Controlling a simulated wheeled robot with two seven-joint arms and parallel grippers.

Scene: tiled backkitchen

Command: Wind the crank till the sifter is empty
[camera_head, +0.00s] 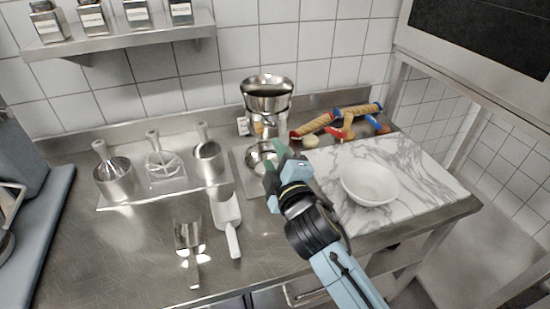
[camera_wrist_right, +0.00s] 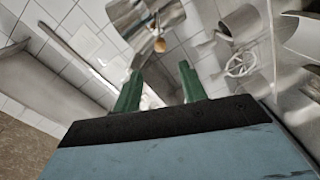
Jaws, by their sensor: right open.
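The metal sifter (camera_head: 267,90) stands at the back of the counter against the tiled wall, upright. In the right wrist view it shows at the top (camera_wrist_right: 140,14), with a small wooden knob (camera_wrist_right: 159,45), apparently the crank's, hanging in front. My right gripper (camera_head: 273,167) is open and empty, in front of and below the sifter. Its green fingertips (camera_wrist_right: 160,75) point toward the sifter and knob, apart from both. A round metal bowl (camera_head: 256,157) sits below the sifter, partly hidden by the gripper. The sifter's contents cannot be seen. My left gripper is not in view.
A marble board (camera_head: 425,178) with a white bowl (camera_head: 370,184) lies at right. Colourful rolling pins (camera_head: 355,112) lie behind it.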

